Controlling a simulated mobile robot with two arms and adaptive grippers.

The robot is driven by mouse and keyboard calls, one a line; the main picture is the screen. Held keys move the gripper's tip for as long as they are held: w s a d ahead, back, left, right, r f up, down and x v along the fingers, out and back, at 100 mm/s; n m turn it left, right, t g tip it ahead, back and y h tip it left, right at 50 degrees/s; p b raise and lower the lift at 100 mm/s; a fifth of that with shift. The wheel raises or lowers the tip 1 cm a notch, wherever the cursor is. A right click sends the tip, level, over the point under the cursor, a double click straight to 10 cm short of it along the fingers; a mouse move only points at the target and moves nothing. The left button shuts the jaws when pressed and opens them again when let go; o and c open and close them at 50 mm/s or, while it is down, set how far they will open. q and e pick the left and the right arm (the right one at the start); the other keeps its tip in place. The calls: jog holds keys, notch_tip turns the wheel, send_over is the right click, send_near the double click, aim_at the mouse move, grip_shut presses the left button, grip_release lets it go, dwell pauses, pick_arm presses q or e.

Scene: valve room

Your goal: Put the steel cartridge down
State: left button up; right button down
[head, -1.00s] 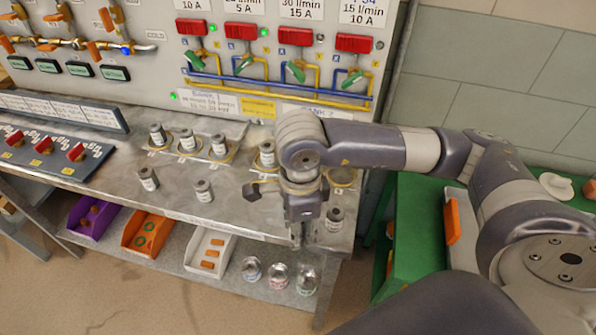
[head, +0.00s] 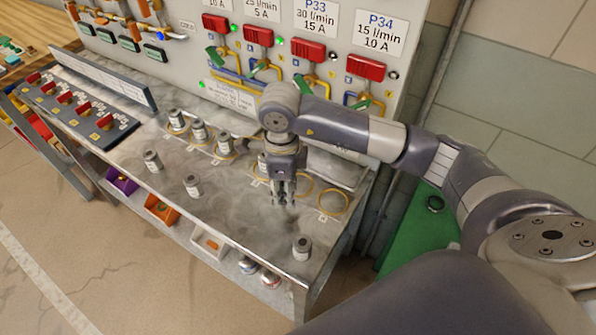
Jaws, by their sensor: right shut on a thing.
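My right gripper (head: 284,198) points straight down over the bench top, left of the lone cartridge near the front right corner. Its fingers are shut on the steel cartridge, which is mostly hidden between them; I cannot tell whether it touches the bench. Just behind the gripper, a grey cartridge (head: 263,163) stands partly hidden in a ring. Empty yellow rings (head: 335,203) lie to the right. My left gripper is out of view.
A valve panel (head: 240,98) rises behind the bench (head: 235,225). Green furniture (head: 420,232) stands to the right.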

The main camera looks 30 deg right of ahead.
jog(key=p, duration=0.2)
send_over(299, 185)
jog(key=shift+s+a+f, duration=0.15)
jog(key=shift+a+f, duration=0.05)
jog(key=shift+f, duration=0.1)
jog(key=shift+d, duration=0.15)
notch_tip(299, 185, down, 3)
jog(key=shift+f+p, duration=0.2)
jog(key=shift+p, duration=0.65)
jog(key=shift+w+f+b, duration=0.2)
jog(key=shift+f+b, duration=0.15)
jog(key=c, duration=1.2)
grip_release()
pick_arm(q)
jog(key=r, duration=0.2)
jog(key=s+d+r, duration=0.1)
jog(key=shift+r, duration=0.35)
pick_arm(e)
jog(key=shift+o, duration=0.2)
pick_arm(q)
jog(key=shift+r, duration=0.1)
pick_arm(e)
jog(key=shift+r, duration=0.15)
